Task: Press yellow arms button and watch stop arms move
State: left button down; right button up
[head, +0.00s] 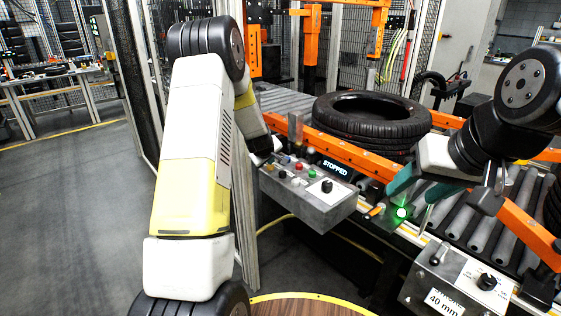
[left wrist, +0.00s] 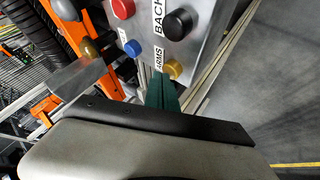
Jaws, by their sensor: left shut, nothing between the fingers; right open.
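The yellow arms button (left wrist: 173,68), labelled ARMS, is on the grey control box (head: 315,207). In the left wrist view the shut teal fingers of my left gripper (left wrist: 162,92) point at it, their tips close beside it. Whether they touch it I cannot tell. In the head view my left gripper (head: 264,160) is at the box's left end, its fingers mostly hidden. My right gripper (head: 413,198) is open, its teal fingers apart above the conveyor edge near a green light (head: 401,212). I cannot clearly pick out the stop arms.
The box also carries a black button (left wrist: 178,24), red button (left wrist: 123,8) and blue button (left wrist: 132,47). A tyre (head: 370,118) lies on the conveyor behind. A second control box (head: 455,280) marked 40 mm stands at lower right.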

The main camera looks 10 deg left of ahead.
aim_at(270, 166)
pick_arm(q)
jog(key=shift+f, duration=0.2)
dwell(0.3)
jog(key=shift+r, duration=1)
jog(key=shift+r, duration=2.4)
